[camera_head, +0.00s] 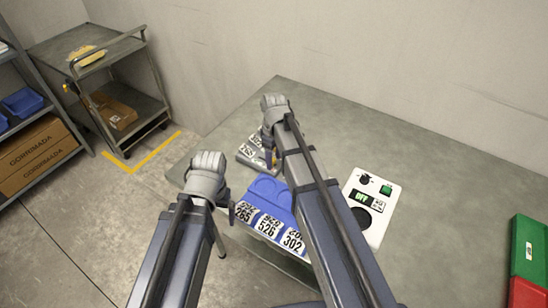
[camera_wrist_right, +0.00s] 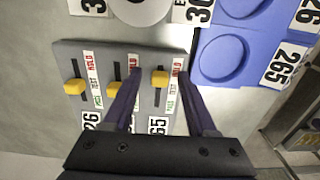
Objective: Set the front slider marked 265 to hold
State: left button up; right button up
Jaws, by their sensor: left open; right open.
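The grey slider panel (camera_wrist_right: 62,60) has several slots with yellow knobs and strips reading HOLD in red at the top and PASS in green at the bottom. The rightmost slider's knob (camera_wrist_right: 160,77) stands in the upper part of its slot, towards HOLD; its number plate (camera_wrist_right: 158,125) shows only "65". My right gripper (camera_wrist_right: 160,82) is open, its fingers on either side of this knob in the picture; contact cannot be told. In the head view my right gripper (camera_head: 272,150) is over the panel (camera_head: 245,160). My left gripper (camera_head: 225,228) is open and empty at the table's front left edge.
A blue tray (camera_head: 265,187) with round recesses and numbers 265, 526, 302 sits next to the panel. A white unit (camera_head: 388,192) with an OFF display is right of it. Green (camera_head: 530,245) and red (camera_head: 525,292) bins stand far right. The table's back is clear.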

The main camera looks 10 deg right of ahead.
aim_at(274, 160)
jog(key=shift+r+p, duration=3.85)
jog(key=shift+r, duration=0.05)
jog(key=s+a+m, duration=0.2)
jog(key=s+a, duration=0.2)
jog(key=s, duration=0.5)
jog(key=s+a+m+h, duration=0.1)
jog(key=s+a+m, duration=0.2)
jog(key=s, duration=0.6)
jog(key=shift+a, duration=0.9)
